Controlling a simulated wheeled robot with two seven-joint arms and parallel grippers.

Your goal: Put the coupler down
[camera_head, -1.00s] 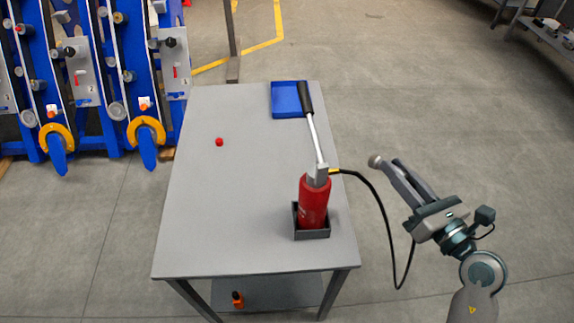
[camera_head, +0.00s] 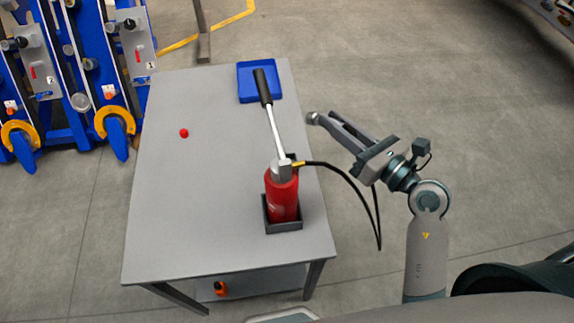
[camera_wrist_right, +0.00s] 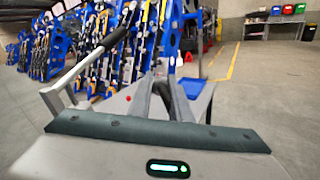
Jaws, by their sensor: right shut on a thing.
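My right gripper (camera_head: 322,121) is shut on a small grey coupler (camera_head: 312,118), whose rounded end shows at the fingertips. It is held in the air by the table's right edge in the head view. A black hose (camera_head: 350,185) runs from the red hand pump (camera_head: 281,195) and loops down beside the table, then up toward the gripper. In the right wrist view the fingers (camera_wrist_right: 172,98) point toward the table; I cannot make out the coupler there. My left gripper is not in view.
The grey table (camera_head: 160,215) carries a blue tray (camera_head: 271,92) at the back and a small red cap (camera_head: 183,133) at the left. The pump stands in a dark holder (camera_head: 284,227), its handle slanting to the tray. The table's middle and front left are clear.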

